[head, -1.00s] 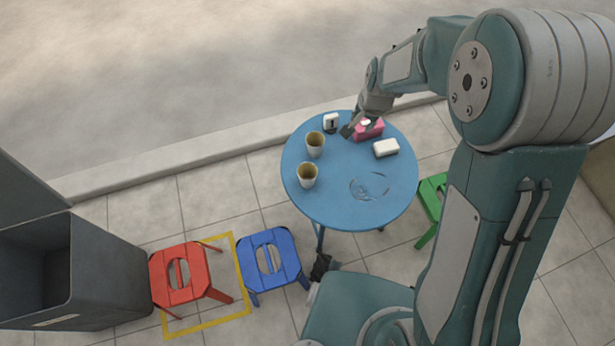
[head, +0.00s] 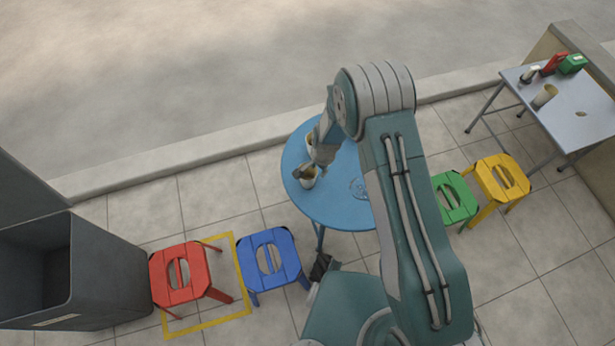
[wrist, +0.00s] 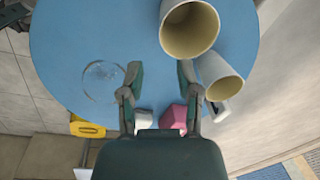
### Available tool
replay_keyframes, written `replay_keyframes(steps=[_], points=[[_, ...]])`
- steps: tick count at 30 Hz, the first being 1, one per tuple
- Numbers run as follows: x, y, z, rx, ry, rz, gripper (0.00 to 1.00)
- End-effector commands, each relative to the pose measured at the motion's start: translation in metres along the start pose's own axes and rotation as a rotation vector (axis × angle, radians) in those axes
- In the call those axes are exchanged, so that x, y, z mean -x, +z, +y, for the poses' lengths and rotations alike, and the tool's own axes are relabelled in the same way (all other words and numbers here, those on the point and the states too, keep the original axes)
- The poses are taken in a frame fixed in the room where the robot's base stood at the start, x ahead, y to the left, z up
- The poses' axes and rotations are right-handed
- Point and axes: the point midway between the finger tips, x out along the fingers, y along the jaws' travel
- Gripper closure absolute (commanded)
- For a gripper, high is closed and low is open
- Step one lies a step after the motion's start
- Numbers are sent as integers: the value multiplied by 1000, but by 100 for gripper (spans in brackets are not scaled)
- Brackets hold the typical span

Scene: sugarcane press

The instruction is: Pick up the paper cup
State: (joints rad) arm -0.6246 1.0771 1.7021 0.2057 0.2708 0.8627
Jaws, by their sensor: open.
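Two paper cups stand on the round blue table (head: 340,205). The nearer cup (head: 306,180) is beside my gripper (head: 311,165) in the head view, partly covered by it. The farther cup (head: 309,139) is partly hidden by my arm. In the wrist view, a large cup (wrist: 190,30) shows its open mouth ahead and right of my gripper (wrist: 159,76), and a smaller cup (wrist: 222,77) is just right of the right finger. My fingers are spread, with only blue tabletop between the tips. I cannot tell whether a finger touches a cup.
A pink box (wrist: 174,118) and a white item (wrist: 144,118) show behind the fingers. A clear round outline (wrist: 103,82) is at left. Red (head: 185,275), blue (head: 270,262), green (head: 455,198) and yellow (head: 498,180) stools surround the area. Another cup (head: 545,96) is on the side table.

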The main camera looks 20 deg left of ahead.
Motion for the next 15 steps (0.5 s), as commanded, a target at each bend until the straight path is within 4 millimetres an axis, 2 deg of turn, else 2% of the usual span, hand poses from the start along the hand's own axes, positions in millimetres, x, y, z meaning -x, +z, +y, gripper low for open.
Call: replay_keyframes(steps=[1, 4, 11, 15], points=[[-11, 1, 1, 0, 3, -2, 56], [-26, 1, 1, 1, 3, -1, 56], [-45, 2, 0, 2, 1, 0, 56], [-64, 5, -2, 3, 3, -2, 56]])
